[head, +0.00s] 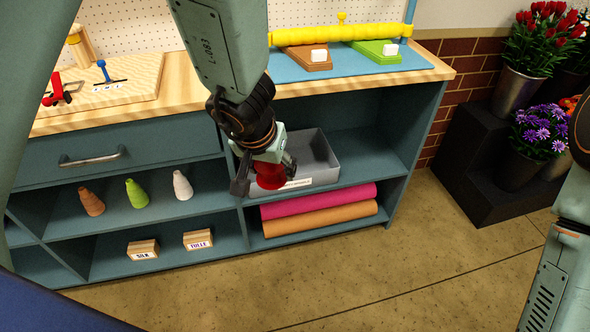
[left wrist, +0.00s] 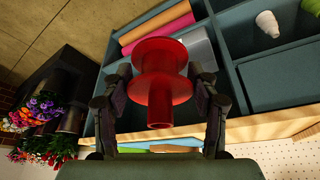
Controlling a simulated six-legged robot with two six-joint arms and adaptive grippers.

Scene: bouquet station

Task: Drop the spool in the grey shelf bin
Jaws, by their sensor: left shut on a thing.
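The red spool (left wrist: 160,82) is between the two fingers of my left gripper (left wrist: 162,95) in the left wrist view. My left gripper (head: 264,178) is shut on it; in the head view the spool (head: 269,177) shows partly below the fingers. The grey bin (head: 316,160) sits on the upper shelf of the right bay, with a white label on its front. The gripper and spool are in front of the bin's left part and hide it; I cannot tell their exact depth. Only my right arm shows at the right edge; its gripper is out of view.
Pink (head: 318,200) and orange (head: 320,219) rolls lie on the shelf below the bin. Cones (head: 137,194) and small labelled blocks (head: 143,249) fill the left bay. The wooden worktop (head: 432,70) overhangs the shelves. Flower buckets (head: 516,97) stand on black steps at right.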

